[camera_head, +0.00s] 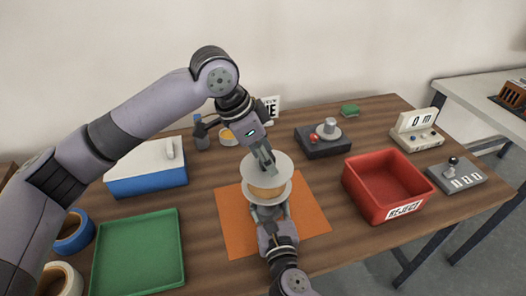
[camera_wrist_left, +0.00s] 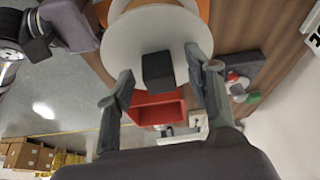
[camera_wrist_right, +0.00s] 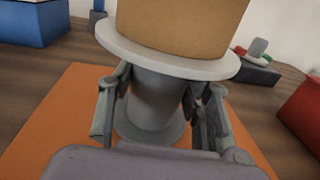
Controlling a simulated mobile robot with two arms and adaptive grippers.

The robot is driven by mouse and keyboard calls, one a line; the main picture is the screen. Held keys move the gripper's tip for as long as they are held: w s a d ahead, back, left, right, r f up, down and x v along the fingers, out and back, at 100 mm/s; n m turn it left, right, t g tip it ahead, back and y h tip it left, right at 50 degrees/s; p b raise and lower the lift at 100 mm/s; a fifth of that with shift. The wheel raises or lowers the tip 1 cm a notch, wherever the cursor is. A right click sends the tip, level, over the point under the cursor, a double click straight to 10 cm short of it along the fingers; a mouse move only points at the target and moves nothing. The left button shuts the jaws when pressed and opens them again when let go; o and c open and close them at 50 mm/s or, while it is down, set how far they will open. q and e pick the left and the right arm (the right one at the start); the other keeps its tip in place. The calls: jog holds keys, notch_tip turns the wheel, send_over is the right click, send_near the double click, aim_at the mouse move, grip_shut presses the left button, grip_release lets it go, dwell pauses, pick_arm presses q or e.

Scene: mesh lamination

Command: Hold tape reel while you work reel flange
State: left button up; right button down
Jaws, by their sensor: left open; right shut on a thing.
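The tape reel stands upright over an orange mat (camera_head: 232,228). It has a tan body (camera_head: 266,190), which also shows in the right wrist view (camera_wrist_right: 180,22), and a grey stem (camera_wrist_right: 155,100) on a round foot. The reel flange (camera_head: 283,168) is the white disc on top; in the left wrist view the flange (camera_wrist_left: 165,30) carries a dark square knob (camera_wrist_left: 158,71). My right gripper (camera_wrist_right: 158,92) is shut around the grey stem, below the lower white disc. My left gripper (camera_wrist_left: 160,72) is open above the flange, its fingers on either side of the knob, apparently not touching it.
A red reject bin (camera_head: 402,208) stands right of the mat. A green tray (camera_head: 139,282) and a blue box with white lid (camera_head: 147,185) are at left. A dark device (camera_head: 323,148) with a red button sits behind. Tape rolls (camera_head: 72,238) lie at the left edge.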

pick_arm(q)
jog(key=shift+c, duration=0.3)
grip_shut()
jog(key=c, duration=0.6)
grip_release()
grip_shut()
jog(key=shift+r, duration=0.25)
jog(key=shift+r, duration=3.6)
pick_arm(e)
jog(key=c, duration=0.7)
grip_release()
jog(key=shift+c, duration=0.2)
